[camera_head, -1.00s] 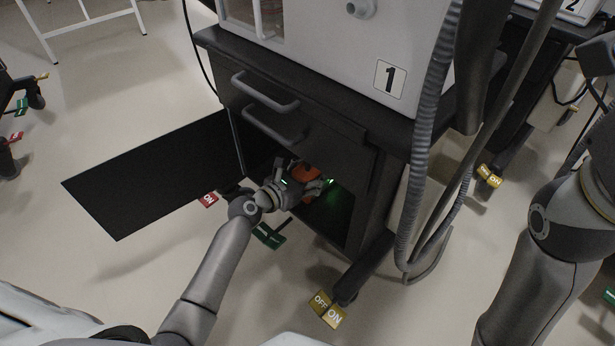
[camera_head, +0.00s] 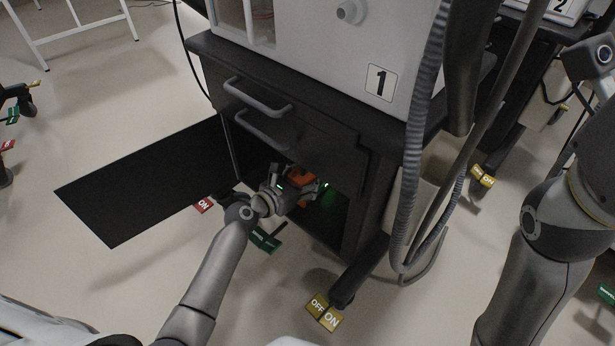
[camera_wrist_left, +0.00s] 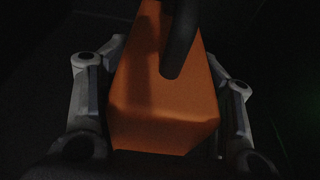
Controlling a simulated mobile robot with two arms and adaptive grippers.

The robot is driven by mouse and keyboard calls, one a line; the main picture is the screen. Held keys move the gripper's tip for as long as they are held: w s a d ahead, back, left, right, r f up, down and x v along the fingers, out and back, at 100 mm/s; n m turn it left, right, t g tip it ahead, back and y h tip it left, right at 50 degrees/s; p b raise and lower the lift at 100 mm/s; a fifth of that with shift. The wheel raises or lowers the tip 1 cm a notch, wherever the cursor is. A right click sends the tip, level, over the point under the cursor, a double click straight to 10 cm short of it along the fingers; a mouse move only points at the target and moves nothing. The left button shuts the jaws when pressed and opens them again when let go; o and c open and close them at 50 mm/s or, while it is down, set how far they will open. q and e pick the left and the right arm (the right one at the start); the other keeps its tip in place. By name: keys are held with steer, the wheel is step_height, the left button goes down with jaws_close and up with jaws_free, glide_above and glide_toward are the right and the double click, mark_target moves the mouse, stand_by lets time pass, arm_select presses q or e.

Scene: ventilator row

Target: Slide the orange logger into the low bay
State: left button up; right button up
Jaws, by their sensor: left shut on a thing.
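The orange logger (camera_head: 302,176) is at the mouth of the low bay (camera_head: 338,212) in the dark cart marked 1, partly hidden by my left gripper (camera_head: 308,188). In the left wrist view the logger (camera_wrist_left: 165,115) fills the space between the two fingers of my left gripper (camera_wrist_left: 162,100), which is shut on it. A dark curved handle (camera_wrist_left: 180,40) crosses the logger's top. The bay's inside is dark, with a green glow on its right. I cannot tell whether the logger touches the bay floor. My right arm shows at the right, but its gripper is out of view.
The bay's black door (camera_head: 140,185) hangs open to the left. Two drawer handles (camera_head: 258,97) are above the bay. Grey hoses (camera_head: 418,150) hang at the cart's right. Yellow caster tags (camera_head: 324,313) and a green tag (camera_head: 265,240) are near the floor.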

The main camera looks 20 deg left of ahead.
arm_select(q)
steer(key=o, duration=1.1)
steer(key=shift+r, duration=0.1)
steer(key=shift+o, duration=0.2)
steer(key=v, duration=1.2)
